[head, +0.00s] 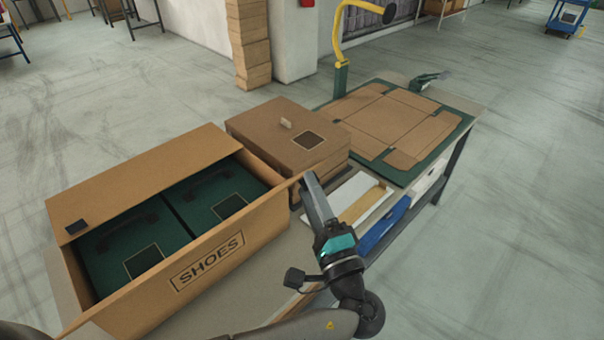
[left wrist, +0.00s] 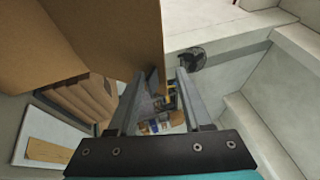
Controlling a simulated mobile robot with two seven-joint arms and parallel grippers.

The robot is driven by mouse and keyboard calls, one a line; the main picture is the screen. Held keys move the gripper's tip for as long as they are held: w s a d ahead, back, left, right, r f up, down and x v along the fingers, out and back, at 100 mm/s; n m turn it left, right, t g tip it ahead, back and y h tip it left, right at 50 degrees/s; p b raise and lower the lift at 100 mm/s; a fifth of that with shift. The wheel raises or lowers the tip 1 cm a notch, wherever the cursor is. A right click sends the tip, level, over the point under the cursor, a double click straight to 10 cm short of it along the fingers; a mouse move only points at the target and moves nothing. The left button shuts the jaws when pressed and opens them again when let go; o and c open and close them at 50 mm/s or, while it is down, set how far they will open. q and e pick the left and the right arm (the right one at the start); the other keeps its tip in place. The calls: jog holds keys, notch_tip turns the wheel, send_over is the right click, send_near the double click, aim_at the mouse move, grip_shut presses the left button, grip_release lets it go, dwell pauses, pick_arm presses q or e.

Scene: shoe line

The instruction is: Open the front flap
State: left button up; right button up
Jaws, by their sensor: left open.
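An open cardboard carton (head: 258,222) stands at the left of the table in the head view, with SHOES on its near panel. Two dark green shoe boxes (head: 120,245) lie inside. The far flap (head: 140,178) is folded out. My left gripper (head: 309,180) is at the right end of the near panel's top edge, its jaws open. In the left wrist view a cardboard panel (left wrist: 95,35) has its edge near the open fingertips (left wrist: 167,75); I cannot tell whether they touch it. The near panel hides the carton's lower inside. My right gripper is out of view.
A closed brown box (head: 265,135) stands just behind the carton. A flat cardboard blank (head: 395,125) lies on a green mat at the right, beside a yellow and green post (head: 340,45). White and blue items (head: 382,225) lie near my left gripper.

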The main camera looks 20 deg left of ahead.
pick_arm(q)
jog(key=b+v, duration=0.1)
jog(key=v, duration=0.9)
